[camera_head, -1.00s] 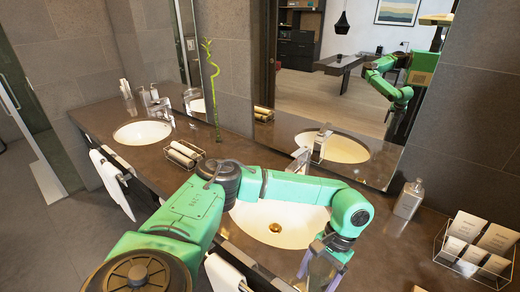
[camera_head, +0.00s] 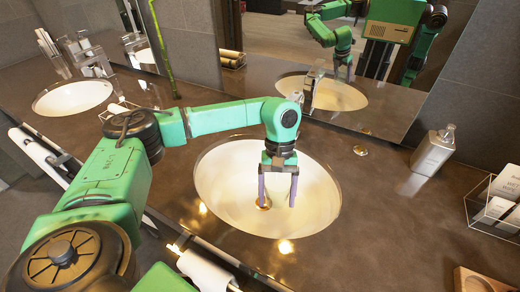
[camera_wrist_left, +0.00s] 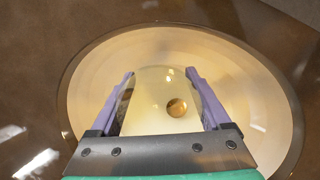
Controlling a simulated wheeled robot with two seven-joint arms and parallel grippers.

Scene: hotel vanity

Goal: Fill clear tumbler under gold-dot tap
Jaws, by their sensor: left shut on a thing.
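My left gripper (camera_head: 278,190) points down over the right basin (camera_head: 215,195), its two purple fingers set apart. It is shut on the clear tumbler (camera_wrist_left: 152,95), which shows between the fingers in the wrist view. The glass is hard to make out in the head view, and I cannot tell any water in it. The right basin's tap (camera_head: 312,88) stands at its back edge, partly hidden by my arm. A small gold disc (camera_head: 360,150) lies on the counter right of that tap. My right gripper is not directly visible.
A second basin (camera_head: 72,97) is at the left. A soap dispenser (camera_head: 433,152) and a wire rack of cards (camera_head: 495,205) stand at the right. The mirror (camera_head: 370,70) rises behind. A towel (camera_head: 205,270) hangs at the front.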

